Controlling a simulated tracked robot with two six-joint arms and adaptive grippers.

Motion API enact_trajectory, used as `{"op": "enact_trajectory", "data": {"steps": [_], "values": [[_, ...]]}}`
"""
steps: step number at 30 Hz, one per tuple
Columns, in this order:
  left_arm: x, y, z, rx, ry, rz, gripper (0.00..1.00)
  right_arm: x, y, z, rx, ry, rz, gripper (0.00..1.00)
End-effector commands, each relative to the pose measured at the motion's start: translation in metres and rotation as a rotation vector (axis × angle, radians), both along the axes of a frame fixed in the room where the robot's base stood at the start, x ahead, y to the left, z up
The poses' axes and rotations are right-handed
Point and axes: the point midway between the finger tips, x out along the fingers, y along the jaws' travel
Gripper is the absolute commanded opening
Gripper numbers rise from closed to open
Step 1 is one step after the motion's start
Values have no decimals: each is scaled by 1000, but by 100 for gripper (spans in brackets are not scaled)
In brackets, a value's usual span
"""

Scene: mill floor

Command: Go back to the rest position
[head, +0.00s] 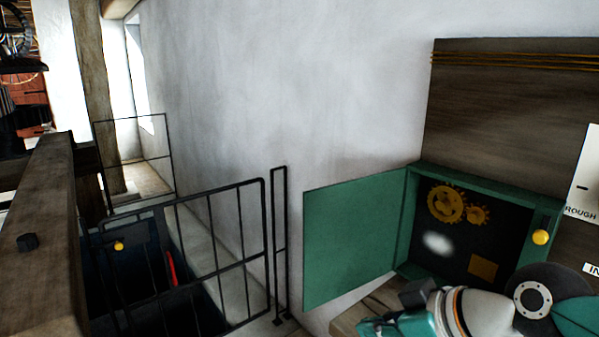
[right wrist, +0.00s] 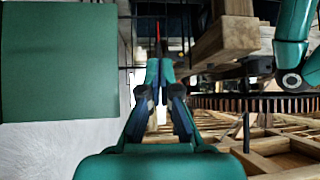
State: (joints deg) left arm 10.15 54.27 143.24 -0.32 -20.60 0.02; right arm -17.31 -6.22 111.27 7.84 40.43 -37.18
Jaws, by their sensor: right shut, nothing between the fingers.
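My right gripper (head: 372,326) is at the bottom of the head view, in front of the open green cabinet (head: 414,225). Its fingers point left, below the swung-out green door (head: 350,240). In the right wrist view the two fingers of the gripper (right wrist: 160,68) meet at their tips, with nothing between them. The green door (right wrist: 58,62) fills the upper left there, apart from the fingers. My left gripper shows in neither view.
Gold gears (head: 446,204) and a yellow knob (head: 540,237) show at the cabinet. A black railing (head: 265,240) stands left of the door around a dark opening. A thick wooden beam (head: 45,220) is at far left. Wooden framework (right wrist: 290,145) lies lower right in the wrist view.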

Motion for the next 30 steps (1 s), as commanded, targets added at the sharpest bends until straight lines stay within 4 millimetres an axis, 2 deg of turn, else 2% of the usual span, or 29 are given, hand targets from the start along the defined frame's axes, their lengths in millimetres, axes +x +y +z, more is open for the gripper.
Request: {"op": "enact_trajectory", "data": {"steps": [1,4,8,11,14,17,20,21,23,24,27,30], "values": [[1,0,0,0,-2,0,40,6,-1,-13,-8,33,-6,0],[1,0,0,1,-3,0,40,14,-1,-36,-20,87,-13,0],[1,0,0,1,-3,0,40,20,-3,-71,-39,171,-19,0],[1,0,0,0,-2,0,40,20,-5,-105,-58,251,-21,0],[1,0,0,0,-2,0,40,18,-8,-144,-76,338,-26,0],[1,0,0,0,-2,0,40,12,-12,-196,-94,445,-40,0],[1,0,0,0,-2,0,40,-4,-17,-262,-109,581,-74,0],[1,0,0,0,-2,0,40,-14,-20,-291,-112,641,-97,0],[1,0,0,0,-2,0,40,-33,-22,-333,-114,726,-137,0],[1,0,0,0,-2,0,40,-47,-23,-359,-113,779,-166,0],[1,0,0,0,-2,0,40,-89,-23,-415,-108,898,-248,0],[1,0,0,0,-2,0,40,-133,-20,-459,-96,994,-347,0]]}}
